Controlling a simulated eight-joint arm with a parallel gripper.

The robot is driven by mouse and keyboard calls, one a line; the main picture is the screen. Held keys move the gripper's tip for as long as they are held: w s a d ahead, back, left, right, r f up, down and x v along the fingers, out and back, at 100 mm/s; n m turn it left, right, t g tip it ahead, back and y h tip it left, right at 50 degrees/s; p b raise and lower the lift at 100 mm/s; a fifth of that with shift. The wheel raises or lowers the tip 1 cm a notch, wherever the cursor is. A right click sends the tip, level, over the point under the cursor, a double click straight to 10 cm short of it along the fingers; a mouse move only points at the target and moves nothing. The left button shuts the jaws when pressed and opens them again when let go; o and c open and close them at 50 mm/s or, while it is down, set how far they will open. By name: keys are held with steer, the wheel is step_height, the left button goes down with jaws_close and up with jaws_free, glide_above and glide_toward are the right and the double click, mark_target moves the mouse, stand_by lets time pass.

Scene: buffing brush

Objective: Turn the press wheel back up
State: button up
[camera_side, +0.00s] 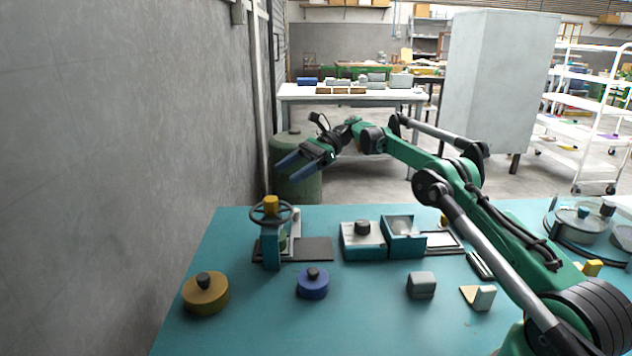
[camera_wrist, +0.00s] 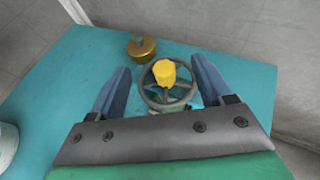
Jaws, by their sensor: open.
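The press (camera_side: 271,245) stands at the left part of the teal table. Its spoked dark wheel (camera_side: 286,213) lies flat on top, with a yellow knob (camera_side: 271,204) rising from the hub. In the wrist view the wheel (camera_wrist: 150,94) and yellow knob (camera_wrist: 164,72) show between the two blue fingers. My gripper (camera_side: 284,167) is open and empty, above the wheel and apart from it in the side view. In the wrist view my gripper (camera_wrist: 160,88) has one finger on each side of the wheel. The lower press is hidden there.
A brass lidded pot (camera_side: 206,294) and a blue round pot (camera_side: 312,285) stand in front of the press. A grey wall (camera_side: 120,150) rises close on the left. The air above the wheel is clear.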

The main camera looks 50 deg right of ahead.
mark_target(277, 200)
steer(key=w+m+t+h, duration=0.1)
steer(key=w+a+r+m+t, duration=0.1)
steer(key=m+t, duration=0.1)
steer(key=shift+r+h, duration=0.25)
steer(key=shift+h, duration=0.15)
steer(key=m+t, duration=0.1)
steer(key=m+t+h, duration=0.1)
steer(key=shift+a+m+h, duration=0.3)
steer(key=shift+a, duration=0.05)
steer(key=shift+s+a+m+t+h, duration=0.2)
steer(key=shift+s+m+t+h, duration=0.2)
steer(key=shift+m+t, duration=0.15)
steer(key=shift+s+a+m+t+h, duration=0.25)
steer(key=shift+s+m+t+h, duration=0.5)
steer(key=shift+m+h, duration=0.2)
steer(key=s+f, duration=0.1)
steer(key=s+f+m+t+h, duration=0.1)
steer(key=f, duration=0.1)
steer(key=s+f+m+h, duration=0.1)
steer(key=f, duration=0.1)
steer(key=shift+s+a+t, duration=0.1)
steer(key=shift+a+t, duration=0.15)
steer(key=shift+t, duration=0.05)
steer(key=shift+x, duration=2.85)
jaws_close()
